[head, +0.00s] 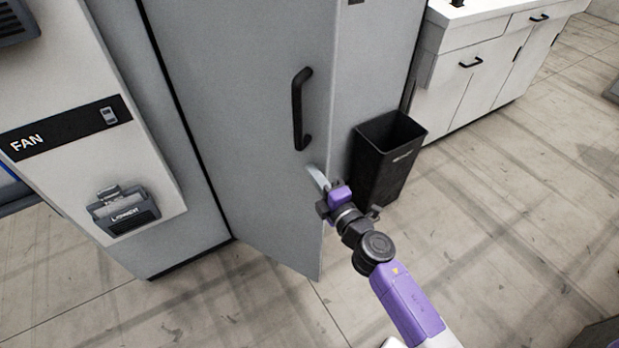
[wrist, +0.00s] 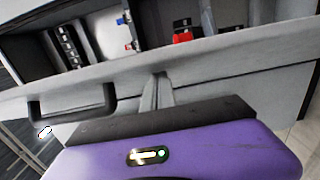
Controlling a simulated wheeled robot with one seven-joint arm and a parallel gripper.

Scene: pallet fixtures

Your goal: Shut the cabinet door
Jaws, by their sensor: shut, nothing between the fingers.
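The grey cabinet door (head: 250,130) stands partly open in the head view, its free edge swung out toward the right. Its black handle (head: 299,108) is on the outer face near that edge. My gripper (head: 315,172) is shut and empty at the door's free edge, below the handle. In the wrist view, the shut fingers (wrist: 158,88) reach up to the door edge (wrist: 220,62), with the handle (wrist: 72,102) to their left. I cannot tell whether they touch the door. The cabinet's inside shows beyond the edge, with dark fittings (wrist: 68,45) and a red item (wrist: 183,36).
A black bin (head: 385,155) stands on the floor just right of my gripper. A white counter (head: 480,60) with drawers is at the back right. A white panel marked FAN (head: 70,125) is on the left. The floor at the lower right is mostly clear.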

